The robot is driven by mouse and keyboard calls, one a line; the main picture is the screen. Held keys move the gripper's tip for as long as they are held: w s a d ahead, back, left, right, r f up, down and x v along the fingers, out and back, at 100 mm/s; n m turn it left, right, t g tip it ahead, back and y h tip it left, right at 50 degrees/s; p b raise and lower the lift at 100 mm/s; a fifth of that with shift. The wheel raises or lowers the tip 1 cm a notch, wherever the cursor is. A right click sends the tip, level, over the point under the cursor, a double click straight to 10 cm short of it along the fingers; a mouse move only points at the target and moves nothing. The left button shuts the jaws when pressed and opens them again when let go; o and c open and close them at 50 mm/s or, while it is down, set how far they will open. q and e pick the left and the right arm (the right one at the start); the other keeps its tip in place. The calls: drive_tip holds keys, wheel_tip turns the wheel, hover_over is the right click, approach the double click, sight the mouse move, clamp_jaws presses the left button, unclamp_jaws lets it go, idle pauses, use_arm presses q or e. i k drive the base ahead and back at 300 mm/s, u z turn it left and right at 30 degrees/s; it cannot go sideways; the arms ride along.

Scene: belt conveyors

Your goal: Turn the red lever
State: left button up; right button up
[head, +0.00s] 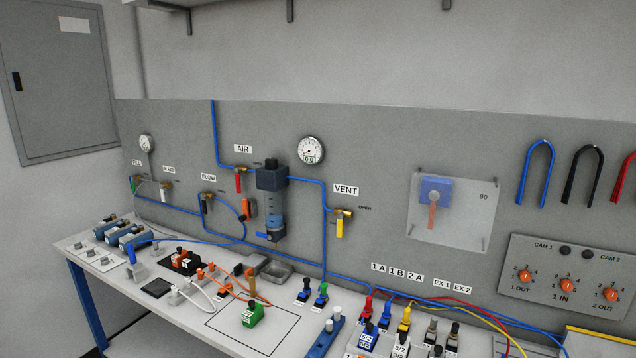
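A red lever (238,183) hangs down from a brass valve on the blue air line, just below the AIR label (243,148) on the grey wall panel. An orange-red handle (432,215) points down from a blue unit (435,189) on a clear plate marked 90, further right. A yellow lever (340,228) hangs under the VENT label (346,190). An orange handle (245,208) hangs near the BLOW label. Neither of my grippers is in view.
A light bench (150,285) runs below the panel, with several coloured valves, connectors and cables. A filter unit (271,200) stands out from the panel between AIR and VENT. Blue tubes cross the wall. A control box with orange knobs (567,285) is at right.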

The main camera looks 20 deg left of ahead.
sight(237, 171)
drive_tip(key=z, duration=2.75)
drive_tip(key=k, duration=2.3)
drive_tip(key=u, duration=1.5)
